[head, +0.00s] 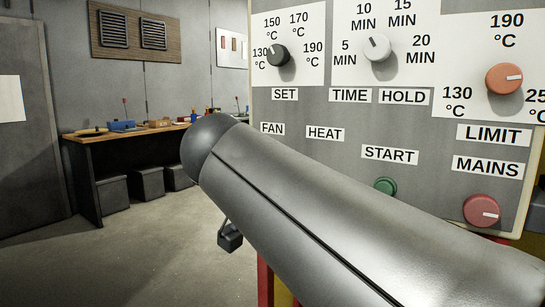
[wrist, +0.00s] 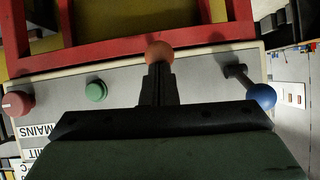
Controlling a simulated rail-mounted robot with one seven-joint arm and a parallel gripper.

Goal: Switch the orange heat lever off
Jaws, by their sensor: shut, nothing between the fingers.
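The orange ball of the heat lever (wrist: 160,51) shows in the wrist view, straight beyond my fingertips. My gripper (wrist: 157,70) is shut with nothing between its fingers, and its tips overlap the lower edge of the ball in the picture. I cannot tell whether they touch it. The lever's stem is hidden behind the fingers. In the head view my arm covers the levers.
A blue-balled lever (wrist: 261,96) stands to the right in the wrist view. The green start button (wrist: 96,90) and red mains knob (wrist: 16,103) are to the left. A red frame (wrist: 100,52) runs close beyond the panel edge. A workbench (head: 130,136) stands behind.

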